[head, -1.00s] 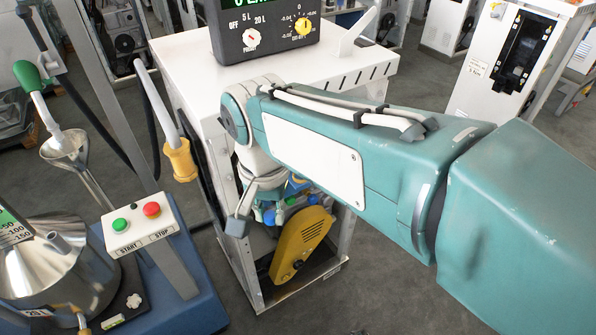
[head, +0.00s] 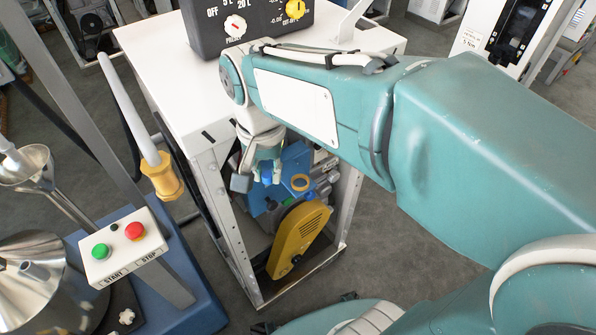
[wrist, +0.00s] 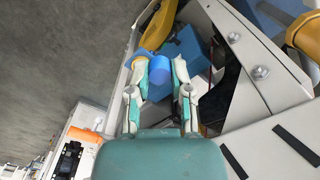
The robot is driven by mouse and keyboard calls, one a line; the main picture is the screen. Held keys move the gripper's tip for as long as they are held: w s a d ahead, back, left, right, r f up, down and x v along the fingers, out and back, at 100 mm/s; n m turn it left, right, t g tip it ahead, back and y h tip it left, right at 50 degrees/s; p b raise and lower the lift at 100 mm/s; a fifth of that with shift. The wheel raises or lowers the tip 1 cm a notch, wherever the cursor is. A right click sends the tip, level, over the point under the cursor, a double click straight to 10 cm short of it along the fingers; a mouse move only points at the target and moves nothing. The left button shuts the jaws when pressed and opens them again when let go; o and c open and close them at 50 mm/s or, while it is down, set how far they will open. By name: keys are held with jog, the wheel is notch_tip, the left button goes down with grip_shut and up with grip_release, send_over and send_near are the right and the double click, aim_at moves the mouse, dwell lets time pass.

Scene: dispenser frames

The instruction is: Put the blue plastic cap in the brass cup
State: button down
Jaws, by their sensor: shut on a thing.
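The blue plastic cap (wrist: 160,68) is between the teal fingertips of my gripper (wrist: 160,75) in the wrist view. My gripper is shut on it. Height between cap and machinery is unclear.
The white cabinet (head: 160,60) has frame edges close around my gripper. A yellow belt guard (head: 298,240) stands below it. A yellow nozzle (head: 162,176) and a button box (head: 123,245) stand left.

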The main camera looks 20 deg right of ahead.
jog(key=w+d+f, duration=0.3)
jog(key=w+d, duration=0.1)
jog(key=d, duration=0.1)
send_over(300, 184)
jog(key=f, duration=0.4)
jog(key=shift+s+a+f, duration=0.1)
jog(key=shift+a+f, duration=0.1)
jog(key=shift+f, duration=0.2)
jog(key=shift+w+d+f, duration=0.1)
jog(key=shift+w+f, duration=0.05)
jog(key=shift+f, duration=0.8)
jog(key=shift+w+d+f, duration=0.1)
jog(key=shift+f, duration=0.85)
jog(key=shift+s+f, duration=0.15)
jog(key=shift+f, duration=0.3)
jog(key=shift+s+f, duration=0.1)
jog(key=shift+f, duration=0.05)
jog(key=c, duration=0.6)
grip_release()
jog(key=shift+c, duration=0.2)
jog(key=shift+o, duration=0.5)
jog(key=shift+f, duration=0.15)
